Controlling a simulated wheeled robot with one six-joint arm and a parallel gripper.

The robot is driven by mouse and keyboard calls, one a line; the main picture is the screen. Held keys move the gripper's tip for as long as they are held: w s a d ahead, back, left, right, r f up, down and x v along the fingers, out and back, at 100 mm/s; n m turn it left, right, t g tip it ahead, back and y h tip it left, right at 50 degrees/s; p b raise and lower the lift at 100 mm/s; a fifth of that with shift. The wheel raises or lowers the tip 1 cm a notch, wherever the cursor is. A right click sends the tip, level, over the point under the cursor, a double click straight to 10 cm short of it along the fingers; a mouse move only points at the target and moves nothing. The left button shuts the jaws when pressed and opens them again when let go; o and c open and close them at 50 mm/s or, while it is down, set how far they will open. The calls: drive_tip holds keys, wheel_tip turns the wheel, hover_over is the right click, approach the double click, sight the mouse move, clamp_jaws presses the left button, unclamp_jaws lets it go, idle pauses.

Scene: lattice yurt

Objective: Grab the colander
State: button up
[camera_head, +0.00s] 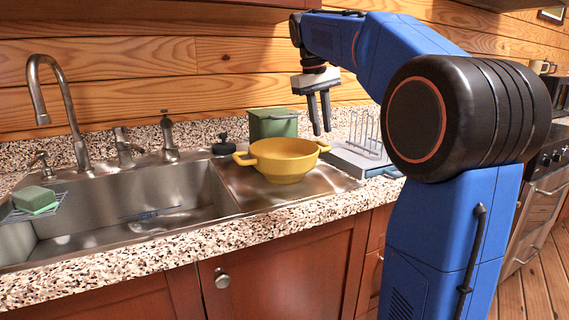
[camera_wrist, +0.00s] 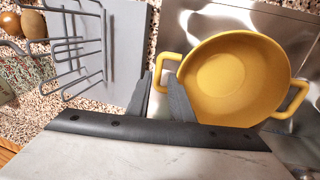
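The colander (camera_head: 283,160) is a yellow round bowl with two loop handles. It stands upright on the metal drainboard right of the sink basin. In the wrist view the colander (camera_wrist: 233,78) fills the right half, and its near handle (camera_wrist: 163,72) shows by my fingertips. My gripper (camera_head: 320,132) points down above the colander's right handle, apart from it, with a gap between its fingers. In the wrist view my gripper (camera_wrist: 160,78) is also parted and empty.
A grey dish rack (camera_head: 360,155) stands just right of the colander. A green box (camera_head: 273,124) is behind it. The sink basin (camera_head: 150,205) lies left, with a tall faucet (camera_head: 75,110) and a green sponge (camera_head: 35,200).

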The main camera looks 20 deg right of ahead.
sight(324, 145)
drive_tip(key=shift+w+d+f, duration=0.1)
drive_tip(key=shift+d+f, duration=0.2)
drive_tip(key=shift+f, duration=0.9)
drive_tip(key=shift+w+d+f, duration=0.1)
drive_tip(key=shift+d+f, duration=0.15)
drive_tip(key=shift+f, duration=0.9)
drive_tip(key=shift+w+d+f, duration=0.1)
drive_tip(key=shift+d+f, duration=0.2)
drive_tip(key=shift+f, duration=0.9)
drive_tip(key=shift+c, duration=0.7)
clamp_jaws()
